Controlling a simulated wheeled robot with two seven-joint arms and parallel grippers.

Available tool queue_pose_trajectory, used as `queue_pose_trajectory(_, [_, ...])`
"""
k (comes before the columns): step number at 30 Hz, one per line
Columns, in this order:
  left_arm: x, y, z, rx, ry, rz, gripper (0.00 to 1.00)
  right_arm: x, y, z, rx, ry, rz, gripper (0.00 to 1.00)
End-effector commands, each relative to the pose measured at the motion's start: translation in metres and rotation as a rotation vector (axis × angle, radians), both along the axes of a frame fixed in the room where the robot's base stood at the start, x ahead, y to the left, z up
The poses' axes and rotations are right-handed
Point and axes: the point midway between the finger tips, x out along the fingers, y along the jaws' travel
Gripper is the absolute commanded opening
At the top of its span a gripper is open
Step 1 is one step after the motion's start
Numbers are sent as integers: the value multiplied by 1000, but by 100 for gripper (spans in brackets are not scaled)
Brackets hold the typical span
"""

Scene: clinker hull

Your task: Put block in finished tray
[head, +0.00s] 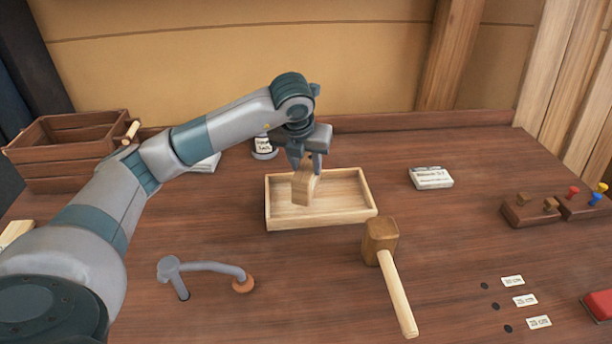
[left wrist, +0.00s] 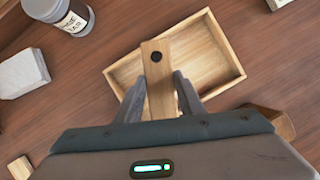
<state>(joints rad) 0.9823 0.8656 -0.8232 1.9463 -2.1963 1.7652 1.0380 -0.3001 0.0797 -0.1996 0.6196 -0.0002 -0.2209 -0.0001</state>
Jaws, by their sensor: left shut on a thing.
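My left gripper (head: 306,165) is shut on a light wooden block (head: 303,187), which hangs tilted over the left part of a shallow wooden tray (head: 345,212). In the left wrist view the block (left wrist: 157,72) shows a dark round spot near its end and sits between the two fingers (left wrist: 160,97). The tray (left wrist: 229,51) lies beneath it and looks empty otherwise. I cannot tell whether the block touches the tray floor. My right gripper is not in view.
A mallet (head: 381,241) lies right of the tray's front. A metal holdfast (head: 205,267) stands front left. A slatted crate (head: 62,150), a jar (head: 263,147) and a white packet (head: 431,178) are farther back. Peg blocks (head: 528,210) sit at right.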

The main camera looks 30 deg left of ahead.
Motion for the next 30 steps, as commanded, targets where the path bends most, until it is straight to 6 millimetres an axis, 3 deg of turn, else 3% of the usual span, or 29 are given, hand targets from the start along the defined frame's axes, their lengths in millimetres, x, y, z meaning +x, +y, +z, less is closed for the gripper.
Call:
queue_pose_trajectory(13, [0,0,-37,-1,1,1,0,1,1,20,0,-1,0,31])
queue_pose_trajectory(24, [0,0,-41,0,-1,1,0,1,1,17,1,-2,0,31])
queue_pose_trajectory(25, [0,0,-42,0,1,0,37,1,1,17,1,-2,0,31])
queue_pose_trajectory(27, [0,0,-41,0,1,0,53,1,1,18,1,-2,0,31])
queue_pose_trajectory(30, [0,0,-41,0,1,0,53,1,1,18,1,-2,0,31])
